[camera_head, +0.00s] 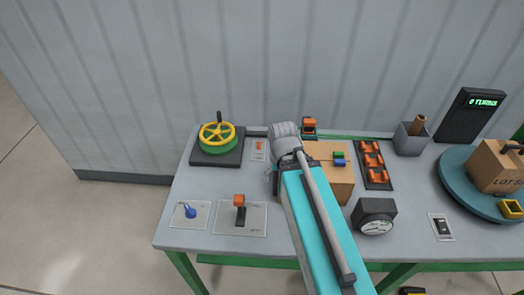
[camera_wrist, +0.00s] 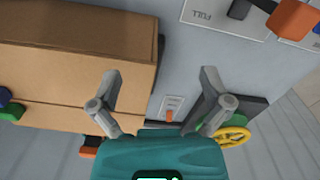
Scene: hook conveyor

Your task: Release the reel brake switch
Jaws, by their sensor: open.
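A small light plate with an orange switch (camera_head: 258,149), which looks like the reel brake switch, stands next to the green reel with a yellow handwheel (camera_head: 217,134). In the wrist view the orange switch (camera_wrist: 170,114) lies between my open fingers, lower than the fingertips in the picture; its exact position is too small to read. My gripper (camera_wrist: 160,75) is open and empty above the table. The yellow wheel (camera_wrist: 233,137) shows beside the right finger. In the head view my arm hides most of the gripper.
A cardboard box (camera_head: 338,186) stands close by, beside the left finger in the wrist view (camera_wrist: 80,60). An orange-knobbed lever (camera_head: 239,202) and a blue-knobbed control (camera_head: 190,210) are at the front left. A gauge (camera_head: 376,219) and an orange switch bank (camera_head: 371,161) stand to the right.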

